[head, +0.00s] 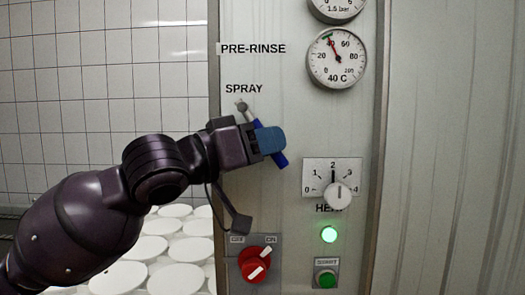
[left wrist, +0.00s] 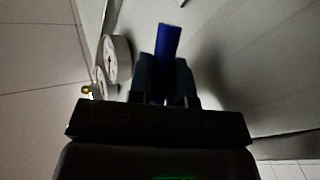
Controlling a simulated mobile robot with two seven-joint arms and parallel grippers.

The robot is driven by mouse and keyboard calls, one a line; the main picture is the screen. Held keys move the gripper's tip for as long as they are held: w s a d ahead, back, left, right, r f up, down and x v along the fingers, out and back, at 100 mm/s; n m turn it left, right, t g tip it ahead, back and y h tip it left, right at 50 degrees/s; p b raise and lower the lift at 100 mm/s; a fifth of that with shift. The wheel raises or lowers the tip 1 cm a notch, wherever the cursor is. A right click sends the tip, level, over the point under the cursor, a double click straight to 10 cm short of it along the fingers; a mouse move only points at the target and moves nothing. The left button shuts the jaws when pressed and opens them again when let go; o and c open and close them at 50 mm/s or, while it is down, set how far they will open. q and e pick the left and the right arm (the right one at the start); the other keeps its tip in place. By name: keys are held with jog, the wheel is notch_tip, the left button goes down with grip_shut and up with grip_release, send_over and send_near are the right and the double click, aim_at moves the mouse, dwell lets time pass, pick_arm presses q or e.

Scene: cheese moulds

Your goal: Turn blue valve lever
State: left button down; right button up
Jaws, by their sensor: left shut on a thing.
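The blue valve lever (head: 281,160) is on the grey panel under the SPRAY label. It slants from its grey pivot at the upper left down to its blue end at the lower right. My left gripper (head: 270,140) reaches in from the left and is shut on the lever, covering its middle part. In the left wrist view the blue lever (left wrist: 168,45) stands up between the two dark fingers (left wrist: 166,80). My right gripper is in neither view.
The panel also holds a temperature gauge (head: 337,58), a white heat dial (head: 337,195), a green lamp (head: 329,234), a red OFF/ON switch (head: 257,264) and a green start button (head: 327,279). Several white round moulds (head: 178,247) lie at the lower left, behind my arm.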

pick_arm(q)
jog(key=shift+d+r+n+t+h, duration=0.55)
jog(key=shift+n+t+h, duration=0.25)
jog(key=shift+n+t, duration=0.2)
jog(key=shift+d+r+n+t+h, duration=0.2)
jog(key=shift+r+n+t+h, duration=0.1)
jog(key=shift+n+t, duration=0.25)
jog(key=shift+d+r+n+t+h, duration=0.2)
jog(key=shift+r+n+t, duration=0.05)
jog(key=shift+n+t, duration=0.3)
jog(key=shift+r, duration=0.1)
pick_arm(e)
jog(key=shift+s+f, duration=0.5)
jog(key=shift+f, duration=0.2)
pick_arm(q)
jog(key=shift+d+n+t, duration=0.1)
jog(key=shift+n+t, duration=0.2)
jog(key=shift+t, duration=0.1)
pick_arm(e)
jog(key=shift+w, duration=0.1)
pick_arm(q)
jog(key=shift+r, duration=0.1)
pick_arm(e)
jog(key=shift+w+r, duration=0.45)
